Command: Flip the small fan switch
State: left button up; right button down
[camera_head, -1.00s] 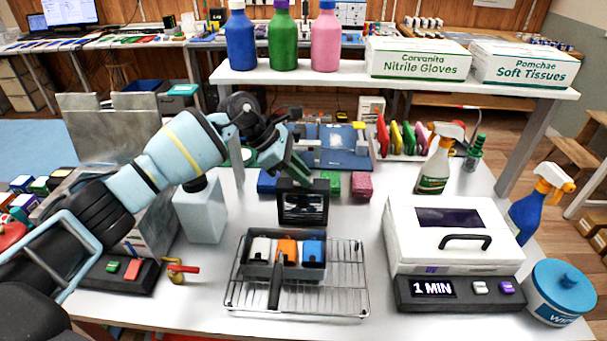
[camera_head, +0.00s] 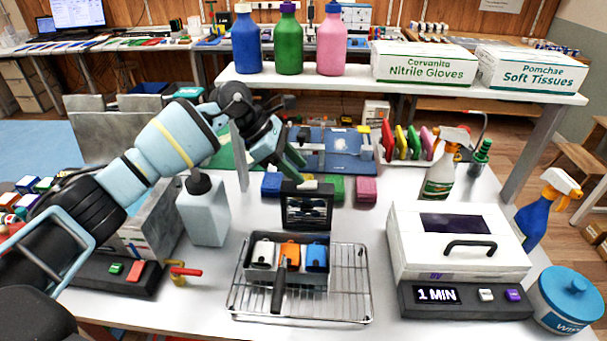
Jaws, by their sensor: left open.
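The small fan (camera_head: 306,209) is a black square frame standing upright behind the wire rack, in the middle of the table. A small pale piece (camera_head: 309,184) shows at its top edge; I cannot tell for sure that it is the switch. My left gripper (camera_head: 298,168) reaches in from the left and is open and empty, just above and behind the fan's top edge. I cannot tell whether a fingertip touches the fan. My right gripper is not in view.
A wire rack (camera_head: 350,285) holds a grey bin with white, orange and blue items in front of the fan. A white lidded box (camera_head: 458,240) stands right, a grey bottle (camera_head: 203,215) left. Coloured blocks (camera_head: 366,190) lie behind the fan. A raised shelf (camera_head: 345,84) spans the back.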

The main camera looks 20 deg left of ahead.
pick_arm(q)
jog(key=shift+v, duration=2.15)
